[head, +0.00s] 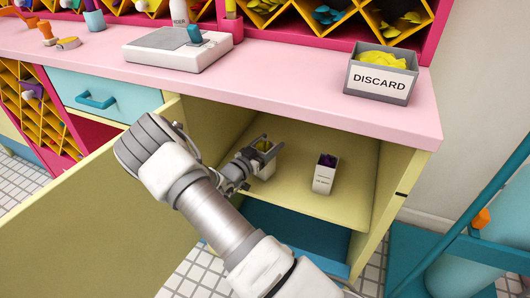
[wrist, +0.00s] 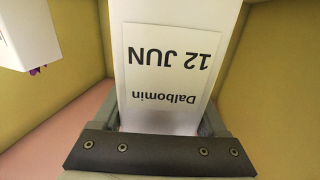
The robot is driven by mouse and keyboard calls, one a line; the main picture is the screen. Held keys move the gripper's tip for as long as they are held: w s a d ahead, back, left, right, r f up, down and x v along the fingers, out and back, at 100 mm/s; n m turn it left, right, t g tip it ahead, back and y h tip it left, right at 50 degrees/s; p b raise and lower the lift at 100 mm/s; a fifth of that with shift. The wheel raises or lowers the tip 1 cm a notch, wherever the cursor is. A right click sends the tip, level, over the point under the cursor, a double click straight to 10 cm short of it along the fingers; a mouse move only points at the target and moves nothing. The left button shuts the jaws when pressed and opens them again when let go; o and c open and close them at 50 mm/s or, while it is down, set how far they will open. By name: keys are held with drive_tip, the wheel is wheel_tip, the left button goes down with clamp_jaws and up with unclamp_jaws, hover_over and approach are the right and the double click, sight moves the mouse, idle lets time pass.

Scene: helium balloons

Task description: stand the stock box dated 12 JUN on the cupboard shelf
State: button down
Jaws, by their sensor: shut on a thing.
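My gripper (head: 263,151) is inside the open cupboard, shut on a stock box (head: 267,168). In the wrist view this white box (wrist: 165,60) has a label reading "Dalbomin 12 JUN", upside down in the picture. In the head view my gripper partly hides the box, and some yellow shows near its top. The box is over the left part of the pale yellow cupboard shelf (head: 352,190). I cannot tell whether its base touches the shelf.
A second white box (head: 324,176) with purple contents stands on the shelf to the right; it also shows in the wrist view (wrist: 28,35). The open cupboard door (head: 70,215) is at left. A grey DISCARD bin (head: 380,82) stands on the pink counter (head: 290,92) above.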

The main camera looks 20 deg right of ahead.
drive_tip(key=w+a+x, duration=0.1)
drive_tip(key=x, duration=0.6)
drive_tip(key=shift+w, duration=0.25)
drive_tip(key=shift+f, duration=0.65)
unclamp_jaws()
drive_tip(key=shift+p+v, duration=0.35)
drive_tip(key=shift+v, duration=3.15)
drive_tip(key=s+a+p, duration=0.1)
drive_tip(key=s+a, duration=0.6)
